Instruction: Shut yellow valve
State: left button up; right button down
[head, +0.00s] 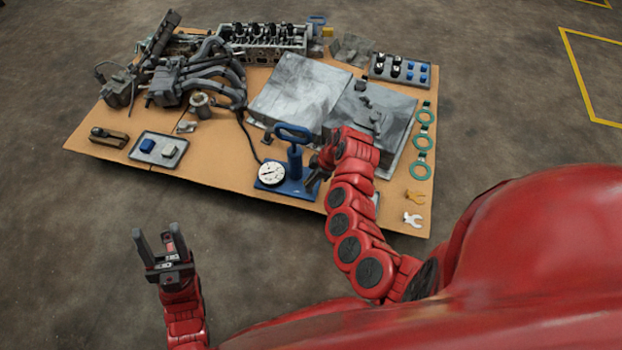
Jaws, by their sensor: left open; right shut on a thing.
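A blue hand pump (295,162) with a looped handle stands upright on a blue base near the cardboard's front edge. A round white gauge (271,173) sits on the left of that base, with a black hose running back from it. My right gripper (314,178) is at the right side of the pump, low by the base, shut on a small part that its fingers hide. I see no yellow valve clearly at the pump. My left gripper (158,236) is open and empty, over the floor in front of the cardboard.
An engine head (268,42), a small yellow block (327,32) and manifold pipes (215,75) lie at the back. Grey metal panels (300,88) are behind the pump. The front-left floor is clear.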

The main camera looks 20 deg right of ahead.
jog(key=shift+r+p, duration=0.25)
jog(key=shift+p, duration=0.35)
jog(key=shift+s+m+p, duration=0.1)
jog(key=shift+m+p, duration=0.4)
jog(key=shift+f, duration=0.3)
jog(key=c, duration=0.9)
grip_release()
